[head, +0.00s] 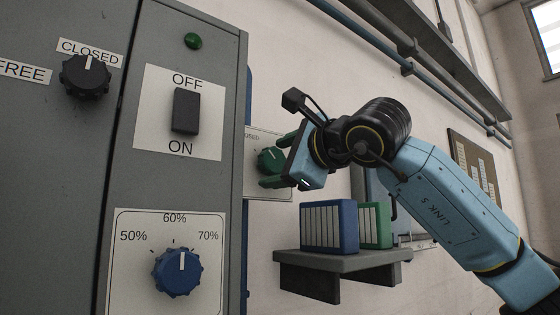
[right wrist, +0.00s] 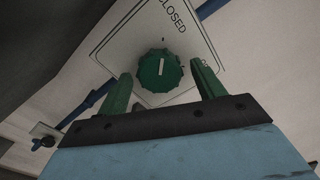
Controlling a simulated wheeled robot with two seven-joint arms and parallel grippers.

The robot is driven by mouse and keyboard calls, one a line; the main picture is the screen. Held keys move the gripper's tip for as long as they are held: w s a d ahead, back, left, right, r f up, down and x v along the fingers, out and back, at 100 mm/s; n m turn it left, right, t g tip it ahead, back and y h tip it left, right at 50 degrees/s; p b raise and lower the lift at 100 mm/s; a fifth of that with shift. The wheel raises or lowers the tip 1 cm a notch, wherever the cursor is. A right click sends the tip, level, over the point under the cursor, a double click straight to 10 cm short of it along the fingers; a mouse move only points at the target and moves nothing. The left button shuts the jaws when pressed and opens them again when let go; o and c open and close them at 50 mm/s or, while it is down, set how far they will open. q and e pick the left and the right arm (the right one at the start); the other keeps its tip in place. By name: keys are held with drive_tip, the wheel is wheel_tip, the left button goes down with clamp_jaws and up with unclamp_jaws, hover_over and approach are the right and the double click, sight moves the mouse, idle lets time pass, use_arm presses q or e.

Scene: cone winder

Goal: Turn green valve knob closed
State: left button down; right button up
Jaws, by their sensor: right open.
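The green valve knob (head: 270,160) sits on a white label plate (head: 262,192) behind the right edge of the grey cabinet. It also shows in the right wrist view (right wrist: 158,72), round and ridged, with a white pointer line. The word CLOSED stands on the plate above it in that view. My right gripper (head: 272,161) has green fingers and is open. In the right wrist view its fingertips (right wrist: 162,78) lie to the left and right of the knob, with gaps showing. I cannot tell whether either finger touches it. My left gripper is not in view.
The grey cabinet (head: 235,110) stands close left of my gripper. It carries a black knob (head: 86,77), an OFF/ON switch (head: 185,111), a green lamp (head: 193,41) and a blue knob (head: 177,271). A shelf (head: 338,262) with blue and green binders lies below my right arm.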

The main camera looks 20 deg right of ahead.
drive_tip(key=b+v, duration=0.4)
drive_tip(key=v, duration=0.9)
drive_tip(key=shift+s, duration=0.2)
